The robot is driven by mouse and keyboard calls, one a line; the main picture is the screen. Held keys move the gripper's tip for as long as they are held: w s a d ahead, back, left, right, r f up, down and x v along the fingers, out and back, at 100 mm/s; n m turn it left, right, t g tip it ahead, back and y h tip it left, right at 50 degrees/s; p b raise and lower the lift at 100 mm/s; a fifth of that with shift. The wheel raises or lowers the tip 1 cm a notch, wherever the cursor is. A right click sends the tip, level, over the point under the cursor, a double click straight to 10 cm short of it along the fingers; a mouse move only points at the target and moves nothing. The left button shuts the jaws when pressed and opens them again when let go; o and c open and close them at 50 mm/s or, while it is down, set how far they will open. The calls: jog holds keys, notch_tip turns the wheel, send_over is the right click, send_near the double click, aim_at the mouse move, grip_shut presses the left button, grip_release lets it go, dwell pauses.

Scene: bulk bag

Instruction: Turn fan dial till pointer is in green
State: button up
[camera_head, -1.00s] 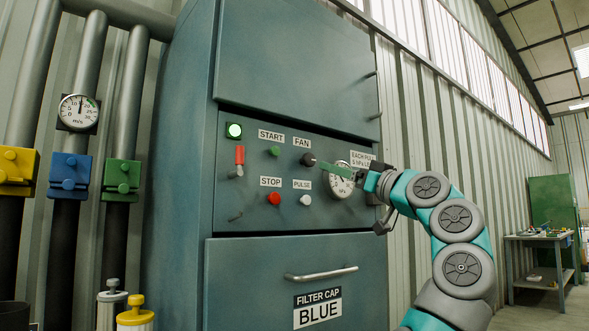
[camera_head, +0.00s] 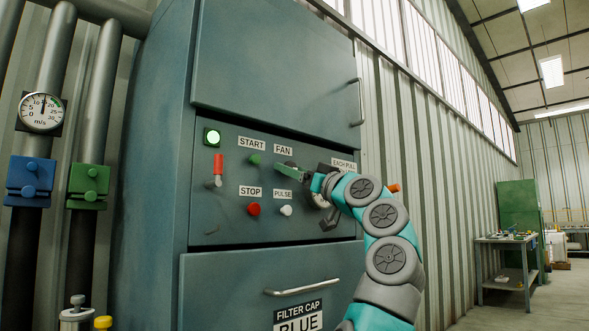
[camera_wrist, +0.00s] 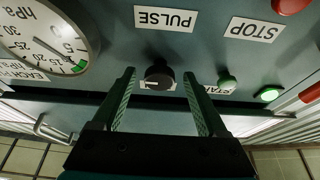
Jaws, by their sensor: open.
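The fan dial (camera_wrist: 158,76) is a dark round knob on the blue-grey panel, with a pale mark on it. In the head view it is mostly hidden behind my gripper (camera_head: 288,172), below the FAN label (camera_head: 283,150). In the wrist view, upside down, my gripper (camera_wrist: 158,84) is open, with one finger on each side of the dial; contact cannot be told. The round m/s gauge (camera_head: 41,112) on the left pipe has its needle almost straight up, left of the green band at its upper right.
A panel gauge in hPa (camera_wrist: 45,40) is beside my fingers in the wrist view. The green start button (camera_head: 254,160), red stop button (camera_head: 253,209), white pulse button (camera_head: 286,211) and red-handled lever (camera_head: 218,168) are nearby. A drawer handle (camera_head: 311,284) sticks out below.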

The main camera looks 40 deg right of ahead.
grip_shut()
dwell(0.6)
